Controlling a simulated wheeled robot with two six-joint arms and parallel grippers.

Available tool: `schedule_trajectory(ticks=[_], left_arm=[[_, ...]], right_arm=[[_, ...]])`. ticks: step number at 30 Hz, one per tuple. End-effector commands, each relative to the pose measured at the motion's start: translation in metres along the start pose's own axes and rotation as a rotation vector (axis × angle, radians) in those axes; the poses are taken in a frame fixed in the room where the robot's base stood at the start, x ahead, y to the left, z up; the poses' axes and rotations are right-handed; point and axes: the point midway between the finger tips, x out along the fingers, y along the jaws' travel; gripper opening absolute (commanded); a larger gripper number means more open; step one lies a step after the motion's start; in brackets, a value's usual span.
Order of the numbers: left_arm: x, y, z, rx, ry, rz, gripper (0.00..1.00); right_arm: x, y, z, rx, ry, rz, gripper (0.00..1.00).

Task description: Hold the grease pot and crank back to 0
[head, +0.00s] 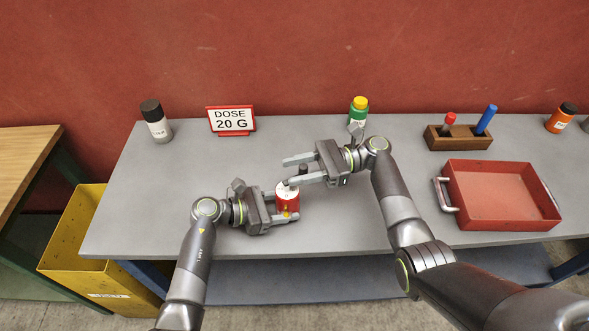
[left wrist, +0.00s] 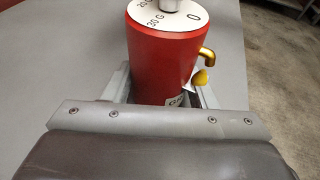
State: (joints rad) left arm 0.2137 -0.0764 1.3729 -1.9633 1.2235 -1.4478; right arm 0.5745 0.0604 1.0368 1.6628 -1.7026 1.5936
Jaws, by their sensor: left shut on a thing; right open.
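The red grease pot (head: 287,199) stands on the grey bench near its front edge. My left gripper (head: 287,207) is shut around its body. In the left wrist view the pot (left wrist: 165,62) has a white dial top (left wrist: 172,20) marked with a 0 and gram figures, a brass spout (left wrist: 207,55) and a yellow drop-shaped part (left wrist: 201,77) below it. A grey post rises from the dial, cut off by the frame. In the head view a dark crank knob (head: 303,169) shows above the pot. My right gripper (head: 288,172) is open, its fingers pointing left, close to the crank; contact is unclear.
A sign (head: 231,120) reads DOSE 20 G. Behind stand a dark-capped white bottle (head: 157,124) and a yellow-capped green bottle (head: 359,109). A wooden holder (head: 459,140) and red tray (head: 500,191) are right; a yellow bin (head: 82,238) is left of the bench.

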Motion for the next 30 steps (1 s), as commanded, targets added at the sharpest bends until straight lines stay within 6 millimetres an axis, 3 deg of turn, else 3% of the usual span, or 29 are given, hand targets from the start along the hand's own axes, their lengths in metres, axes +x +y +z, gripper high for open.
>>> schedule_trajectory(ticks=[12, 21, 30], left_arm=[[-0.0001, 0.0, -0.0003, 0.0, 0.0, 0.0, 0.39], [0.0, 0.0, -0.0002, 0.0, 0.0, 0.0, 0.39], [0.0, 0.0, -0.0002, 0.0, 0.0, 0.0, 0.39]], right_arm=[[0.0093, 0.0, 0.0001, 0.001, 0.0, -0.001, 0.4], [0.009, 0.0, 0.0, 0.001, 0.0, -0.001, 0.01], [0.0089, 0.0012, -0.0013, 0.002, 0.001, -0.029, 0.0]])
